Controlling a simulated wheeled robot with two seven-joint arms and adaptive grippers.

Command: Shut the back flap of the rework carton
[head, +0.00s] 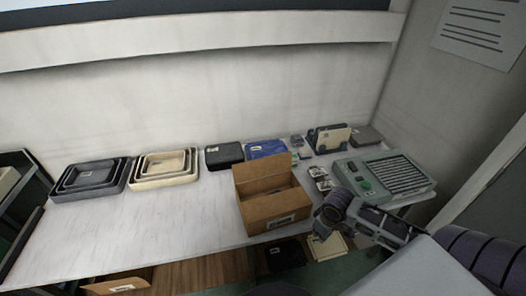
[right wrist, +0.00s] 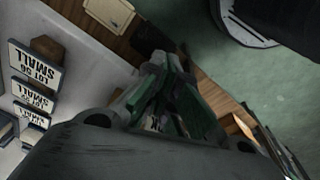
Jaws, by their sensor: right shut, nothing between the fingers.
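The rework carton (head: 277,219) is a brown cardboard box with a white label on its front wall. It stands near the front edge of the table, and its top is open. Its back flap (head: 262,167) stands up, leaning a little back, at the far side. My right gripper (head: 324,222) is just right of the carton, apart from the flap. My left gripper is not in view.
A grey-green machine (head: 382,178) with a slatted top stands right of the carton. Behind it are a black box (head: 224,156), a blue package (head: 266,149) and a holder with panels (head: 329,138). Nested trays (head: 164,167) stand left. The table left of the carton is clear.

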